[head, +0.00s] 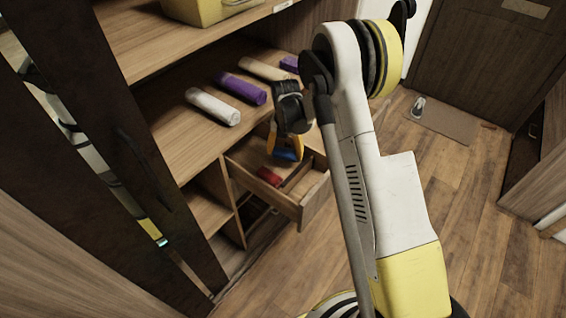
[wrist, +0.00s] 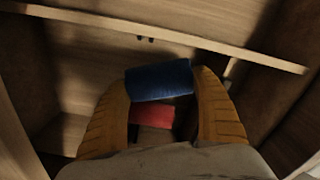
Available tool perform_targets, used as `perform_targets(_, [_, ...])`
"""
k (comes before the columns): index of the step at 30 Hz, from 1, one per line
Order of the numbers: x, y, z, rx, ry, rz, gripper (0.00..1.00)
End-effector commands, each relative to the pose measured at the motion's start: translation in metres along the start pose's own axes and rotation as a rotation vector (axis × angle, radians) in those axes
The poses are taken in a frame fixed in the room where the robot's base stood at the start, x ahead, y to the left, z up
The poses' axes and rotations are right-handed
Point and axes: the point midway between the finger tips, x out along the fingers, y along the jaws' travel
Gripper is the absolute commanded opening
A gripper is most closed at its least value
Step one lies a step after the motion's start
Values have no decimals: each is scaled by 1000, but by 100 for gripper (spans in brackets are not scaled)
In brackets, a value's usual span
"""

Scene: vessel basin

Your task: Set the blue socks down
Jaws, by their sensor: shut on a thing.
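The blue socks (head: 286,154) are a rolled blue bundle held between the fingers of my gripper (head: 287,146), over the open drawer (head: 309,201). In the wrist view the blue socks (wrist: 159,80) sit crosswise between the two orange fingers of my gripper (wrist: 160,84), which touch both ends. A red rolled bundle (head: 269,177) lies inside the drawer. In the wrist view the red bundle (wrist: 152,116) shows just below the blue socks and is partly hidden. I cannot tell how high the blue socks are above the drawer floor.
A shelf (head: 172,150) above the drawer holds a white roll (head: 213,106), a purple roll (head: 239,88) and a beige roll (head: 264,69). A divider (head: 297,176) runs inside the drawer. A yellow box (head: 207,8) stands on the higher shelf. A dark door panel (head: 117,130) is at left.

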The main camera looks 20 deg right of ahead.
Motion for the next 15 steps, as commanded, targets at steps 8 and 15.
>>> perform_targets(8, [37, 0, 0, 1, 0, 0, 52])
perform_targets(15, [36, 0, 0, 1, 0, 0, 52])
